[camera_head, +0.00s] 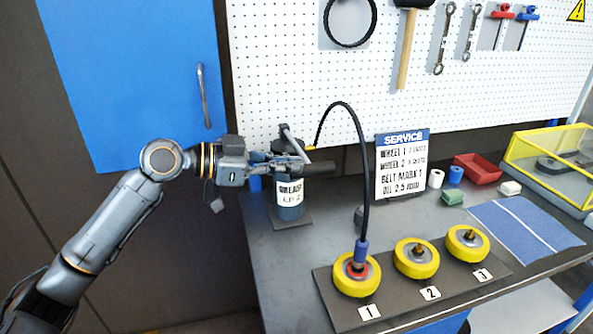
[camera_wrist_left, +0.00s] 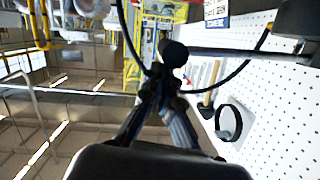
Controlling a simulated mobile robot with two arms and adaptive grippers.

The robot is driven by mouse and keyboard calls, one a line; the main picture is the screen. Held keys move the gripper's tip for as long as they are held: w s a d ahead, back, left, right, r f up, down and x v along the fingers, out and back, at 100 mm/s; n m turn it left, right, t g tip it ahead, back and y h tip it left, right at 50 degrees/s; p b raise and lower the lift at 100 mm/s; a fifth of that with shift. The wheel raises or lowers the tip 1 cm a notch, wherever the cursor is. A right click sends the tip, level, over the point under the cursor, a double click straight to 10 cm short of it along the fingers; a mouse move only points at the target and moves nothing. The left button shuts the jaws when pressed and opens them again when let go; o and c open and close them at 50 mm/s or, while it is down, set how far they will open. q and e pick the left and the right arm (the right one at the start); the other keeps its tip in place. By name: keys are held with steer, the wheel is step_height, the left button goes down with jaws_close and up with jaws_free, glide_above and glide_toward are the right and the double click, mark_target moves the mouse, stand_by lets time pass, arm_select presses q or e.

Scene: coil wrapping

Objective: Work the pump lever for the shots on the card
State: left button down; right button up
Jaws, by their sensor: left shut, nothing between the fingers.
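The grease pump (camera_head: 289,198) is a dark blue canister with a white label, standing at the bench's left end. Its lever (camera_head: 318,169) is a dark bar at the pump head; a black knob on a rod (camera_wrist_left: 174,52) shows just past my fingertips in the left wrist view. My left gripper (camera_head: 296,162) is shut and empty at the pump head, close to the lever; contact is unclear. A black hose (camera_head: 364,150) arches from the pump to a blue coupler (camera_head: 361,250) on yellow wheel 1 (camera_head: 356,287). The service card (camera_head: 402,165) stands behind; its shot counts are too small to read surely.
Wheels 2 (camera_head: 416,269) and 3 (camera_head: 467,249) sit on the same dark plate, right of wheel 1. A red bin (camera_head: 478,168), small blocks, a blue cloth (camera_head: 525,228) and a yellow-framed case (camera_head: 555,160) occupy the right. Tools hang on the pegboard (camera_head: 285,75).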

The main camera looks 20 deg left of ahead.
arm_select(q)
steer(key=b+v, duration=0.2)
steer(key=v, duration=0.5)
steer(key=shift+a+b, duration=0.2)
steer(key=shift+b, duration=0.1)
arm_select(e)
steer(key=f, duration=0.3)
steer(key=shift+w+d+f, duration=0.25)
arm_select(q)
steer(key=shift+r, duration=0.1)
